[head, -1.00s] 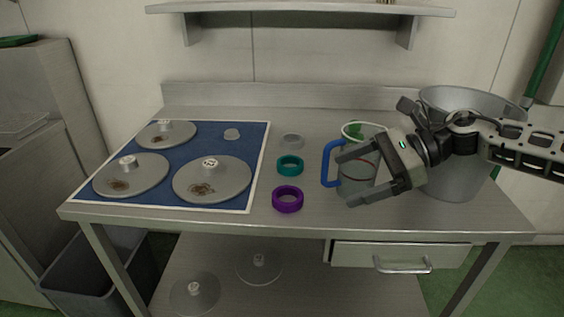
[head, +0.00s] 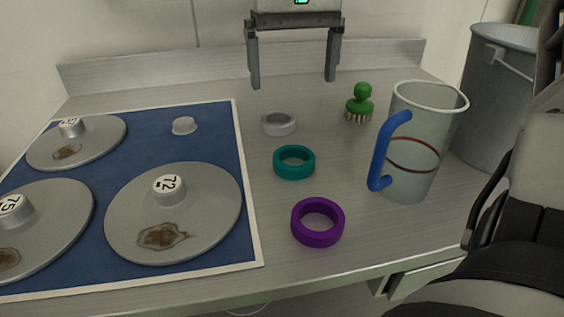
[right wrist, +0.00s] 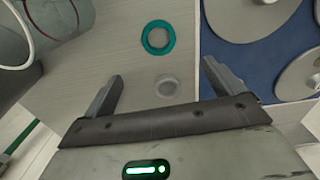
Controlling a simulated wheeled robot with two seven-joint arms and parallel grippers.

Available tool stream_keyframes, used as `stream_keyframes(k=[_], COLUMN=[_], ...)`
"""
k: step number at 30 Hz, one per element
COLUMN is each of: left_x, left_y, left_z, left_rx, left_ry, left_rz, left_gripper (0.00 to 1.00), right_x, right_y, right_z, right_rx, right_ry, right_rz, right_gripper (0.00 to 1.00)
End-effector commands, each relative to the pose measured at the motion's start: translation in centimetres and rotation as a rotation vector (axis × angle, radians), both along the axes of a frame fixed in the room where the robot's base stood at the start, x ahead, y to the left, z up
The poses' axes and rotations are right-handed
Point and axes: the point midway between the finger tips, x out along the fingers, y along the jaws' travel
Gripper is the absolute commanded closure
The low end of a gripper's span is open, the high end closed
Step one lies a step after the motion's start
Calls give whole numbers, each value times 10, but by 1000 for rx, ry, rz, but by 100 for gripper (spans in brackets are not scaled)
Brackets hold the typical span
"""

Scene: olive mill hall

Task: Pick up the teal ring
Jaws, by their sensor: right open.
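The teal ring (head: 294,173) lies flat on the metal worktop, between a grey ring and a purple ring. It also shows in the right wrist view (right wrist: 158,52), ahead of the fingertips. My right gripper (head: 293,82) is open and empty, with its fingers pointing down at the back of the worktop, above and behind the teal ring. In the right wrist view the gripper's fingers (right wrist: 162,72) stand wide apart, with the grey ring between them in the picture. My left gripper is in neither view.
The grey ring (head: 279,130) lies behind the teal one, the purple ring (head: 318,237) in front. A jug (head: 420,175) with a blue handle and a green brush (head: 360,105) stand to the right. A blue mat (head: 205,145) with lidded discs lies left. A metal bucket (head: 490,110) stands far right.

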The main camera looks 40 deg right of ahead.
Motion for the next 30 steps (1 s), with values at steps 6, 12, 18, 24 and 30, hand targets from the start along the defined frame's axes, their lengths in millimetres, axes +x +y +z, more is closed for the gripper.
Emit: stream_keyframes(k=[6,12,18,24,30], left_x=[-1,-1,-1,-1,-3], left_y=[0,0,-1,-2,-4], left_z=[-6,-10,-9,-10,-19], left_rx=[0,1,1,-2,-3], left_ry=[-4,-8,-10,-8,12], left_rz=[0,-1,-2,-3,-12], left_gripper=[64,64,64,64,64], right_x=[-1,-1,-1,-1,-2], right_y=[0,0,0,-1,-2], right_z=[-49,-85,-98,-116,-146], right_rx=[4,3,3,4,4], right_ry=[5,4,1,5,5], right_rz=[-1,-2,-3,-3,-3], right_gripper=[7,7,7,7,7])
